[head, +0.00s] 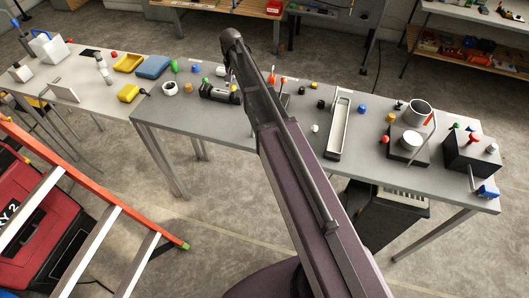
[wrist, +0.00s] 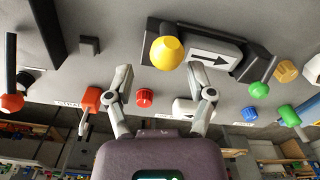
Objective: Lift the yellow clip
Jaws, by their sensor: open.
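A yellow rounded knob-like piece (wrist: 167,53) shows in the wrist view, at the end of a dark part beside a black block with a white arrow plate (wrist: 214,51). I cannot tell whether it is the yellow clip, and nothing clearly clip-shaped shows. My gripper (wrist: 159,72) is open and empty in the wrist view. Its two fingers are spread, and the yellow piece appears just beyond and between the fingertips, apart from them. In the head view my arm hides part of the table, and the gripper cannot be made out clearly.
The grey table (head: 262,122) carries several small coloured knobs, a long metal tray (head: 339,125) and a black box (head: 471,152).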

